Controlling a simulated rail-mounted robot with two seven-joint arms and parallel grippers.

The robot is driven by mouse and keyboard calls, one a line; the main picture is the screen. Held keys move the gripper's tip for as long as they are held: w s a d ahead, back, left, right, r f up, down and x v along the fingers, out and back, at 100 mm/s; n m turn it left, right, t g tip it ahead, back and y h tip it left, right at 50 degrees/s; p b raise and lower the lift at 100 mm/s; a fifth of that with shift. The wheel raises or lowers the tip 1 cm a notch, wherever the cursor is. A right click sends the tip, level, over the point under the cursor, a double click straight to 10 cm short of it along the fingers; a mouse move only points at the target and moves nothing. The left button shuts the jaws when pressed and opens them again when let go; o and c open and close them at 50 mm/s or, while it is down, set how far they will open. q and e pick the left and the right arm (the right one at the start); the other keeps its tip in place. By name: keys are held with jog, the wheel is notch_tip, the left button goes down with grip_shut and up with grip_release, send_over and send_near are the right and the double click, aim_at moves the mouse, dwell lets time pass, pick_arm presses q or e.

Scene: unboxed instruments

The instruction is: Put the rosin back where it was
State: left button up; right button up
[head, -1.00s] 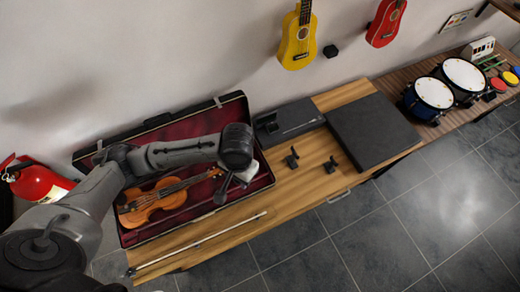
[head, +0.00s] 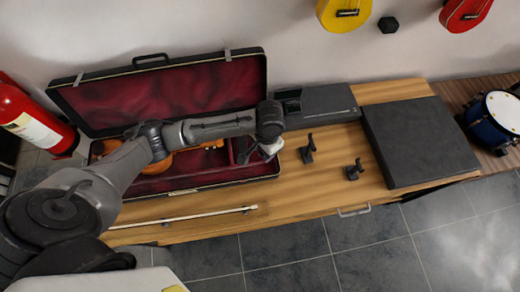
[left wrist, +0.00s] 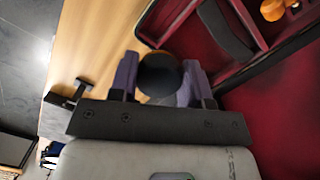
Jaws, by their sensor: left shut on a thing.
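My left gripper (left wrist: 160,85) is shut on a dark round thing (left wrist: 160,70), which looks like the rosin, held between the two fingers. In the head view the gripper (head: 262,152) is above the right end of the open violin case (head: 222,180); the rosin cannot be made out there. The red-lined case also shows in the left wrist view (left wrist: 285,95), with a divided compartment (left wrist: 225,30) beyond and right of the held thing. The violin (head: 185,162) lies in the case, partly hidden by my left arm. My right gripper is not in view.
A bow (head: 185,217) lies along the bench's front edge. Two small black stands (head: 308,150) (head: 353,170), a dark grey box (head: 325,104) and a large dark flat box (head: 420,140) are right of the case. Bare wood (head: 300,205) lies in front of the stands.

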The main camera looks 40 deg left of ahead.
pick_arm(q)
jog(key=shift+m, duration=0.3)
jog(key=w+a+f+b, duration=0.2)
jog(key=w+a+f, duration=0.1)
jog(key=f, duration=0.2)
jog(key=w+a+f+b, duration=0.3)
jog(key=f, duration=0.2)
jog(key=w+a+f+b, duration=0.2)
jog(key=a+f+b, duration=0.1)
jog(key=f, duration=0.2)
jog(key=shift+w+a, duration=0.1)
jog(key=shift+w, duration=0.3)
jog(key=shift+w+a+f, duration=0.3)
jog(key=shift+w+a, duration=0.05)
jog(key=shift+a, duration=0.05)
notch_tip(320, 180, down, 4)
jog(key=shift+r+b, duration=0.25)
jog(key=shift+b, duration=0.3)
jog(key=shift+f, duration=0.25)
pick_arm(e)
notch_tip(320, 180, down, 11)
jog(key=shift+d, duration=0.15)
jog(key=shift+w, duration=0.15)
pick_arm(q)
jog(key=o, duration=0.9)
jog(key=shift+f, duration=0.15)
